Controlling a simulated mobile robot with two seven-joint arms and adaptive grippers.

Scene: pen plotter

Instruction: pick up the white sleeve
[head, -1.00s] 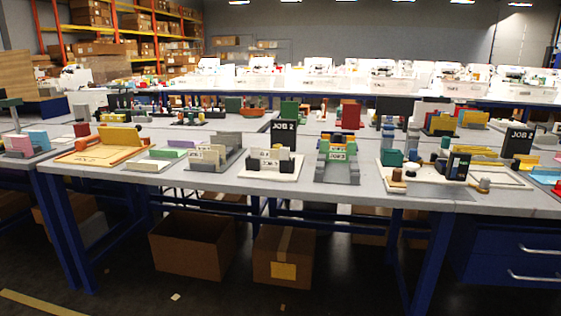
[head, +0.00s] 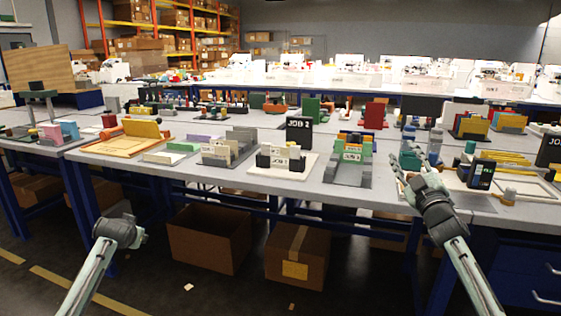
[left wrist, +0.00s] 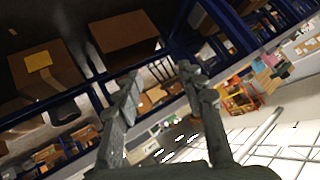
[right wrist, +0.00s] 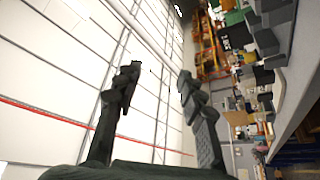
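I cannot tell for sure which thing is the white sleeve. White upright pieces stand in a dark holder (head: 286,163) on a white board near the table's front edge, and pale ones stand in a grey holder (head: 222,157) left of it. My right gripper (head: 415,160) is open and empty, over the table's front right part; its spread fingers show in the right wrist view (right wrist: 158,75). My left gripper (head: 122,231) is in front of the table, lower left, its fingers hard to see; in the left wrist view (left wrist: 160,72) they are apart and empty.
The grey table (head: 195,173) is crowded: an orange tray (head: 110,147), a green-and-grey rack (head: 350,170), a black JOB 2 sign (head: 298,132) and bottles by my right gripper. Open cardboard box (head: 209,240) and closed box (head: 297,253) sit below.

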